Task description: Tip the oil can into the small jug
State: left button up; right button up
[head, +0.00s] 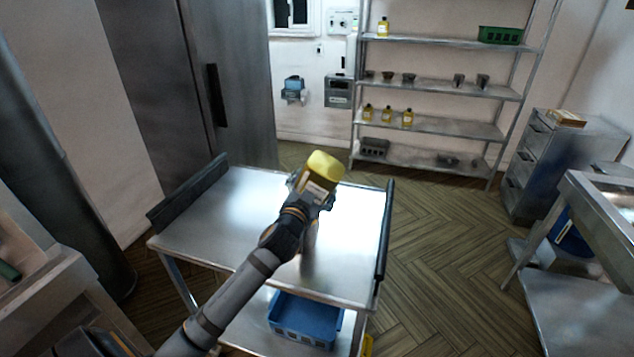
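A yellow can with a pale label (322,168), which I take to be the oil can, is held above the steel cart top (215,215). It is tilted, its broad yellow end up and away from me. My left gripper (312,195) is shut around its nearer part, which the fingers hide. A dim brownish-grey shape (309,240) shows just below the gripper; I cannot tell whether it is the small jug or a reflection. No other jug shows on the cart. My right gripper is not in view.
The cart has dark raised side rails (386,230) and a blue crate (304,320) on its lower shelf. A steel rack (440,127) with yellow bottles and small dark vessels stands behind. A steel counter (590,225) is at right. Most of the cart top is clear.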

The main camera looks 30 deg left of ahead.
aim_at(315, 159)
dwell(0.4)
pick_arm(q)
notch_tip(315, 159, up, 5)
jog(key=p, duration=0.5)
jog(key=shift+r, duration=0.1)
notch_tip(315, 159, up, 2)
jog(key=m+p, duration=0.8)
jog(key=m, duration=0.1)
jog(key=m+p, duration=0.2)
jog(key=m, duration=0.1)
jog(key=r+m+p, duration=0.1)
jog(key=m+p, duration=0.4)
jog(key=m, duration=0.1)
jog(key=shift+r+y, duration=0.3)
jog(key=shift+y, duration=0.1)
jog(key=shift+f+m, duration=0.25)
jog(key=shift+m, duration=0.75)
jog(key=m, duration=0.3)
jog(key=r+m, duration=0.1)
jog(key=m, duration=0.6)
jog(key=shift+r, duration=0.35)
